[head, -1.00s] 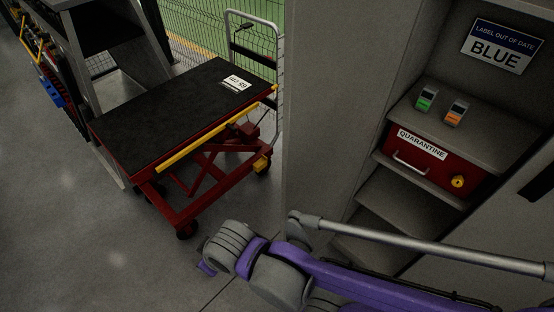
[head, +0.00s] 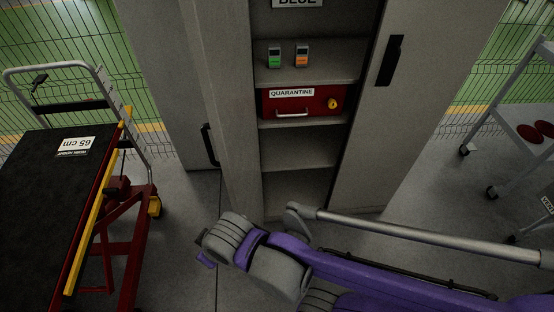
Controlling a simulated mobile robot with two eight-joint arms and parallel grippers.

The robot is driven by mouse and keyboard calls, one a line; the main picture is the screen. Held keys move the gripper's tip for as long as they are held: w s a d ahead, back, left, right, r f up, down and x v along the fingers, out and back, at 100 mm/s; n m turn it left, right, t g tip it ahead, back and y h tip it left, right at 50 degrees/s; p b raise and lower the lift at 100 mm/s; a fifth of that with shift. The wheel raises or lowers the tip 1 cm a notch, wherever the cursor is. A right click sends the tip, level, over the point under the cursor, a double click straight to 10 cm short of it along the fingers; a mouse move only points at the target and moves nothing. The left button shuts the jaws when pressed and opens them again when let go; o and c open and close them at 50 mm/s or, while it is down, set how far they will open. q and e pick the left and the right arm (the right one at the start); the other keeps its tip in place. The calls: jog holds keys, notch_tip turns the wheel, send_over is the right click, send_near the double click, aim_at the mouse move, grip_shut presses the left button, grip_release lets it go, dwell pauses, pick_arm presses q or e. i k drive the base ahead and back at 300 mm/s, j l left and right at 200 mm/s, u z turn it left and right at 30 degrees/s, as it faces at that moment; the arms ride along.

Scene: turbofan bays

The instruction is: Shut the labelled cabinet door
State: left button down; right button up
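A tall grey cabinet (head: 300,185) stands open in the middle of the head view, its shelves exposed. A sign ending in "BLUE" (head: 297,3) is at its top, cut off by the picture edge. A grey panel with a black handle (head: 208,145) stands left of the opening. Another grey door panel (head: 430,110) with a black handle (head: 395,60) stands on the right, angled outward. I cannot tell exactly how each panel is hinged. My purple and grey arm crosses the foreground from the right, below the cabinet. No gripper fingers are visible.
A red drawer labelled QUARANTINE (head: 300,103) and two small devices (head: 288,57) are in the cabinet. A black-topped lift cart (head: 40,200) stands at left. A grey trolley (head: 520,115) stands at right. A wire fence runs behind. Some bare floor shows between cabinet and trolley.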

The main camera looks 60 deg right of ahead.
aim_at(217, 31)
jog(key=i+z, duration=0.1)
jog(key=z, duration=0.3)
jog(key=i+j+z, duration=0.1)
jog(key=z, duration=0.3)
jog(key=i+j+z, duration=0.1)
jog(key=z, duration=0.35)
jog(key=j+z, duration=0.15)
jog(key=z, duration=0.25)
jog(key=i+j+z, duration=0.15)
jog(key=z, duration=0.25)
jog(key=j+z, duration=0.35)
jog(key=i+j+z, duration=0.15)
jog(key=j+z, duration=0.25)
jog(key=k+z, duration=0.1)
jog(key=i, duration=0.1)
